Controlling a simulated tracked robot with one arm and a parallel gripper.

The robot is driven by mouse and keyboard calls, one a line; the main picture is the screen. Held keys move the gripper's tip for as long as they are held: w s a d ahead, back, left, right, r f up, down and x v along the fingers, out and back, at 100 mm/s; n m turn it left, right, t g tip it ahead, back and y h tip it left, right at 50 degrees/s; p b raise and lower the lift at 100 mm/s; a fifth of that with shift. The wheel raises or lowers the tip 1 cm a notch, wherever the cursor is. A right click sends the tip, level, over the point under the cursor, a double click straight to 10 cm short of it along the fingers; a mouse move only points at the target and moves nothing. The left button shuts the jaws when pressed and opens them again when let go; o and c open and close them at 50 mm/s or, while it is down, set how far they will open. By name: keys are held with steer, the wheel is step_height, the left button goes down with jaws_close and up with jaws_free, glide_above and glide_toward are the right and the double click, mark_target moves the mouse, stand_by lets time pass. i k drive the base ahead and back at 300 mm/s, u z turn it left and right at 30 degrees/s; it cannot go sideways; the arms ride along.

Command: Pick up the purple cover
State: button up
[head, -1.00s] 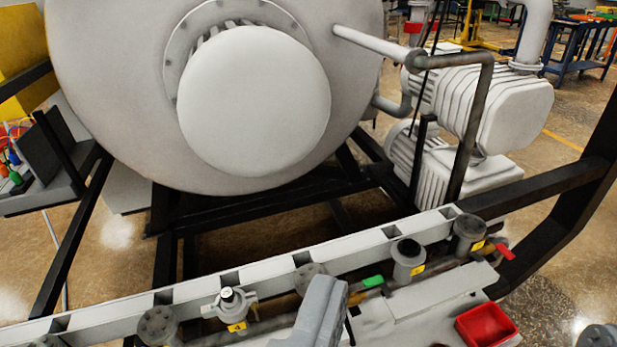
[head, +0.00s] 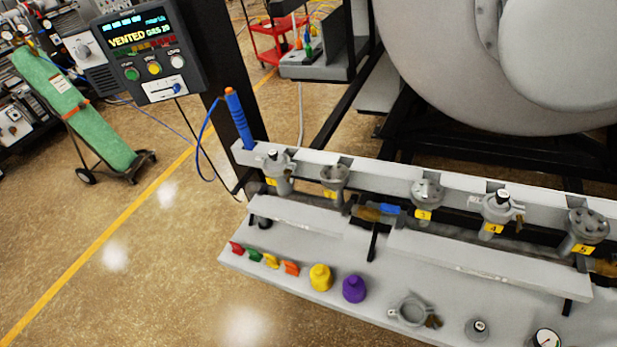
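The purple cover (head: 354,289) is a small rounded cap with a narrower top. It stands on the light grey shelf (head: 300,312) in the lower middle of the head view. A similar yellow cover (head: 320,277) stands just left of it, with a small gap between them. Nothing hides the purple cover. My gripper is not in view, so its state and its distance from the cover do not show.
Small coloured pieces (head: 270,261) lie left of the yellow cover. A metal clamp ring (head: 411,311) lies to the right. Behind stand a raised ledge (head: 310,217), a blue handle (head: 389,209) and several numbered ports (head: 426,194). A control panel (head: 150,50) is at upper left.

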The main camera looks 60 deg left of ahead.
mark_target(353, 291)
steer(key=u, duration=0.3)
steer(key=k, duration=0.75)
steer(key=u, duration=0.6)
steer(key=i, duration=0.5)
steer(key=z, duration=0.1)
steer(key=k, duration=0.55)
steer(key=z, duration=0.1)
steer(key=i, duration=1.2)
steer(key=u, duration=0.6)
